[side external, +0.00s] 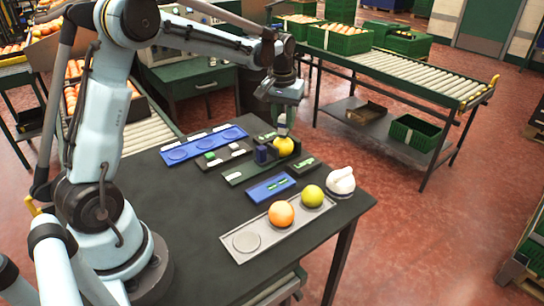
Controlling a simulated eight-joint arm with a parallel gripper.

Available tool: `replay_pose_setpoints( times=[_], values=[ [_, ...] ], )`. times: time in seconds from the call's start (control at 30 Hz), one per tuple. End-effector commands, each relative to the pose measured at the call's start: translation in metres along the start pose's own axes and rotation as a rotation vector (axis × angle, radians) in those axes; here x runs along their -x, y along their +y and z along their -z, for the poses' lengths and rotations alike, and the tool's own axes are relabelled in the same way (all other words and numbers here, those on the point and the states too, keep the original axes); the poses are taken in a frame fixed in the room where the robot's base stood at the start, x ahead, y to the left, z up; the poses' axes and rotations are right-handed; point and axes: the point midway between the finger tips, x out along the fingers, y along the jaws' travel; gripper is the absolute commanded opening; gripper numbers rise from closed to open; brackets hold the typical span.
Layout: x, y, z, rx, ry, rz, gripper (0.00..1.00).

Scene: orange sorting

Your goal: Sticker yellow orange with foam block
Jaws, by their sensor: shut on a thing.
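The yellow orange (284,146) sits on a dark green holder (234,175), beside an upright dark blue block (262,154). My gripper (283,115) points down directly above this orange. It is shut on a small pale block, seemingly the foam block (282,130), whose lower end is at or just above the top of the orange; I cannot tell whether they touch. A blue pad (258,194) with small green marks, possibly stickers, lies in front of the holder.
A grey tray (247,254) in front holds an orange fruit (281,214) and a yellow-green fruit (312,196); its left recess is empty. A white rounded object (341,181) stands at the right edge. A blue tray (172,147) and a dark tray (210,164) lie behind.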

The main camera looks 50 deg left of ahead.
Motion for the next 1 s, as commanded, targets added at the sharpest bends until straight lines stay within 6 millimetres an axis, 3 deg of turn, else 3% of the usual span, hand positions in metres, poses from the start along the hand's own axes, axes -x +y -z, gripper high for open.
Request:
replay_pose_setpoints(
  times=[1.0],
  values=[
    [-0.0088,0.0001,-0.0008,0.0,0.0,0.0,0.0]
  ],
)
